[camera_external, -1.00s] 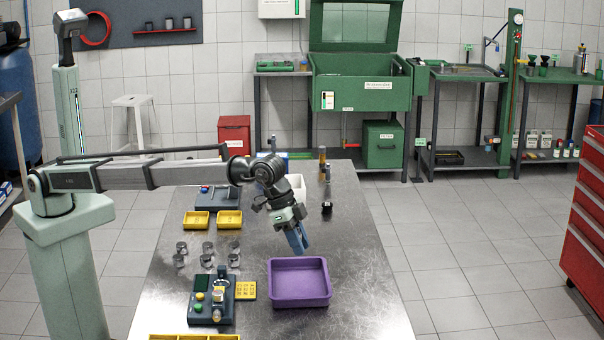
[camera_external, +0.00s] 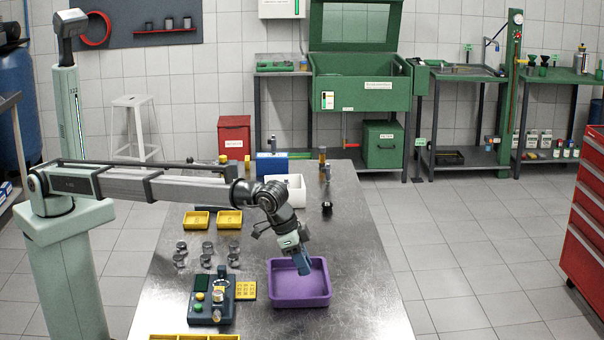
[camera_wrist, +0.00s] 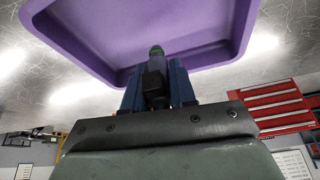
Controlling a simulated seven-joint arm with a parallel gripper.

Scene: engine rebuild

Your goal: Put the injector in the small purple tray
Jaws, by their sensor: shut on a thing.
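The small purple tray (camera_external: 300,296) stands on the metal bench in the external view; it also fills the top of the wrist view (camera_wrist: 215,57). My gripper (camera_external: 307,271) points down over the tray's inside, towards its back right part. In the wrist view my gripper (camera_wrist: 157,88) is shut on the injector (camera_wrist: 156,62), a dark body with a green end, held between the blue fingers. In the external view the injector is hidden by the fingers. I cannot tell whether it touches the tray floor.
A dark fixture (camera_external: 211,300) with coloured knobs and a yellow rack (camera_external: 246,291) stand left of the tray. Several small metal cups (camera_external: 208,247), yellow trays (camera_external: 196,220) and a white bin (camera_external: 285,188) lie further back. The bench right of the tray is clear.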

